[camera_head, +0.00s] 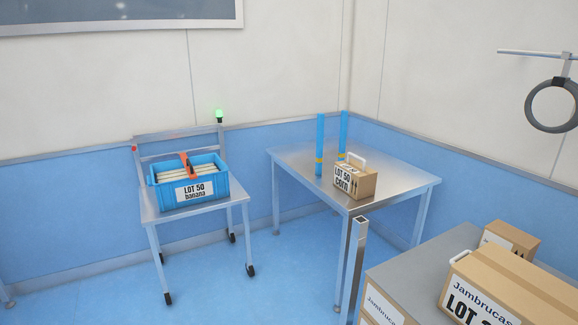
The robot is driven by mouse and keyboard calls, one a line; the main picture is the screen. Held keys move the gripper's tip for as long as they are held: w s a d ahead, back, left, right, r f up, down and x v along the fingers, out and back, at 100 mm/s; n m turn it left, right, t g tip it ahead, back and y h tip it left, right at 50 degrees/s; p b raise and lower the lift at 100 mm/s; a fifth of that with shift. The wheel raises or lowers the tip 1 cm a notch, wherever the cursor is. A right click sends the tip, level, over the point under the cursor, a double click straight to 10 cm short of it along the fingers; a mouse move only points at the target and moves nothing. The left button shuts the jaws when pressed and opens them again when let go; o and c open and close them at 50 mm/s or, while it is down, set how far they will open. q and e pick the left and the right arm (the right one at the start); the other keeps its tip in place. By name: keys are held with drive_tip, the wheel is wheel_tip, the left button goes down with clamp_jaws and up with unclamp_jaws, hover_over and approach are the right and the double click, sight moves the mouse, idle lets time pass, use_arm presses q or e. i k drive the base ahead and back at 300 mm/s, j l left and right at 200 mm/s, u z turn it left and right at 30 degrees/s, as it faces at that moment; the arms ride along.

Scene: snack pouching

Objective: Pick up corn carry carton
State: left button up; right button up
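The corn carry carton (360,185) is a small brown box with a white handle on top and a white label reading "LOT 50 corn". It stands upright on a steel table (400,172) in the corner of the room, near the table's front edge. Neither of my grippers shows in the head view.
Two blue posts (320,145) stand on the table behind the carton. A blue "LOT 50 banana" crate (221,189) sits on a wheeled cart (160,215) at left. Larger cartons (520,285) lie on a grey surface (415,262) at lower right. Blue floor (285,270) is clear between cart and table.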

sight(356, 179)
drive_tip(key=i+j, duration=0.1)
drive_tip(key=i, duration=0.7)
drive_tip(key=i+z, duration=0.1)
drive_tip(key=i, duration=0.65)
drive_tip(key=i+j+z, duration=0.1)
drive_tip(key=i, duration=0.7)
drive_tip(key=j, duration=0.1)
